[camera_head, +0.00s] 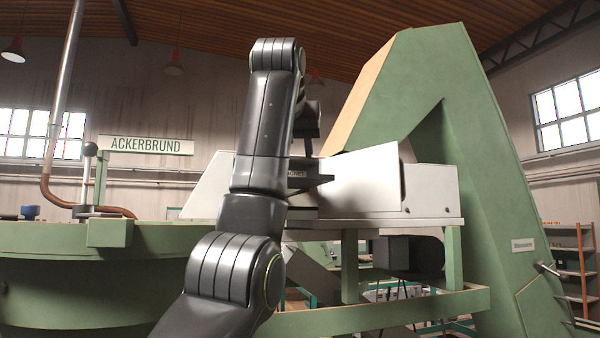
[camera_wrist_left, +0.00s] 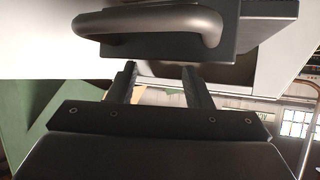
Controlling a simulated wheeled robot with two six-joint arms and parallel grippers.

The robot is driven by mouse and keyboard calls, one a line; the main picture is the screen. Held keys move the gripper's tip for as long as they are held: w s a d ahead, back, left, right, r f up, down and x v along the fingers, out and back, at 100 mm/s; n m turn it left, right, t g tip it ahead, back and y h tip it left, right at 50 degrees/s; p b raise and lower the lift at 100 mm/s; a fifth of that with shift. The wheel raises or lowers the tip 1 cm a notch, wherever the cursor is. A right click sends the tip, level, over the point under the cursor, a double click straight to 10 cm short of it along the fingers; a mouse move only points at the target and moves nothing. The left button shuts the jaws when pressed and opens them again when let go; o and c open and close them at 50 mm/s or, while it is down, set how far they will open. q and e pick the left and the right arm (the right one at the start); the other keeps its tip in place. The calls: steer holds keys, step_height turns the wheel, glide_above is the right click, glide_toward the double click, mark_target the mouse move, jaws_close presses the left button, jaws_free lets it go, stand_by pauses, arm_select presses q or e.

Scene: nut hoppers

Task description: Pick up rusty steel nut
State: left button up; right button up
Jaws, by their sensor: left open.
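No rusty steel nut can be made out in either view. My left gripper (camera_wrist_left: 160,70) is open in the left wrist view, with two dark parallel fingers apart and nothing between them. Its fingertips appear just below a dark block (camera_wrist_left: 225,45) with a thick rounded grey handle (camera_wrist_left: 150,22). Whether they touch the block cannot be told. In the head view my left arm rises through the middle and hides much of the area around the gripper. My right gripper is in neither view.
A white hopper-like housing (camera_head: 360,185) stands behind my arm on a green frame (camera_head: 452,260). A large green slanted structure (camera_head: 505,190) rises at the right. A round green table (camera_head: 60,240) with a lever is at the left. Shelves (camera_head: 570,265) stand far right.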

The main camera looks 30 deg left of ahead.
arm_select(q)
steer(key=shift+d, duration=0.1)
steer(key=p+x, duration=0.2)
steer(key=x, duration=0.1)
steer(key=p+x, duration=0.1)
steer(key=x, duration=0.1)
steer(key=shift+w+d+r, duration=0.15)
steer(key=shift+w+d, duration=0.1)
steer(key=shift+w+a, duration=0.1)
steer(key=shift+w, duration=0.05)
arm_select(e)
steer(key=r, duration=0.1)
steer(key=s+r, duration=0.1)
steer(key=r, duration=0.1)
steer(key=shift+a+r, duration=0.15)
arm_select(q)
steer(key=shift+s, duration=0.25)
steer(key=shift+c, duration=0.4)
steer(key=shift+w, duration=0.1)
jaws_close()
